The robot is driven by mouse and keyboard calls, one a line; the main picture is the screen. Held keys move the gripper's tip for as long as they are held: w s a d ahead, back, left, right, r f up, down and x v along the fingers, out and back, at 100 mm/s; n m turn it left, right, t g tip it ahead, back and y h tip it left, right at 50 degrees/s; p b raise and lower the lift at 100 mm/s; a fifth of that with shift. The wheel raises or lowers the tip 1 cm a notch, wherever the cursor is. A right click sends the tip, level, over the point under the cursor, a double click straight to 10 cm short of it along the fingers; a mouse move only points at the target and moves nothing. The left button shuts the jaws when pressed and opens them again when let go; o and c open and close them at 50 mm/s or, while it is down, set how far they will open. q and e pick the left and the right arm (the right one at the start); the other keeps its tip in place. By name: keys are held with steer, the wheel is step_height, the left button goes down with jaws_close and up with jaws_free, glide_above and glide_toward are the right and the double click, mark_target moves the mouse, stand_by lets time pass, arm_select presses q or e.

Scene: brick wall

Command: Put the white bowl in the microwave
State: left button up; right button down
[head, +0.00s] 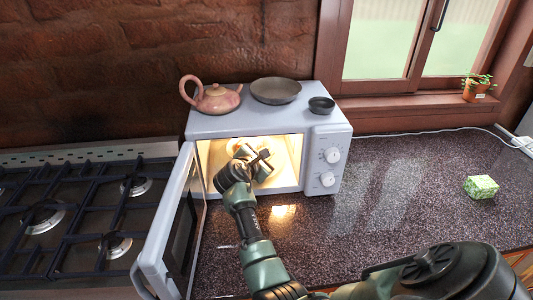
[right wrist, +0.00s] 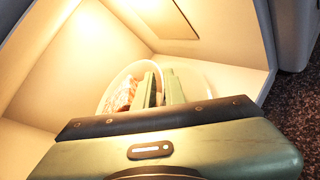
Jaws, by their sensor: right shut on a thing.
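The microwave (head: 210,125) is white and stands on the counter with its door (head: 172,225) swung open to the left. Its inside is lit warm yellow. My right gripper (head: 262,160) is inside the opening. In the right wrist view its green fingers (right wrist: 161,88) are shut at a pale, round, bowl-like shape (right wrist: 200,76), which I take as the white bowl. Glare and the gripper body hide much of it, and I cannot tell whether it touches the microwave floor. A small orange-and-white patch shows left of the fingers. My left gripper is not in view.
A pink teapot (head: 217,98), a grey-brown dish (head: 276,90) and a small dark bowl (head: 321,105) stand on top of the microwave. A gas stove (head: 75,220) is at the left.

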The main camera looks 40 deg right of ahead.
steer(key=shift+s+f, duration=0.15)
steer(key=shift+f, duration=0.3)
stand_by(0.3)
steer(key=c, duration=1.4)
jaws_free()
steer(key=shift+c, duration=0.2)
steer(key=shift+o, duration=0.2)
steer(key=shift+f, duration=0.1)
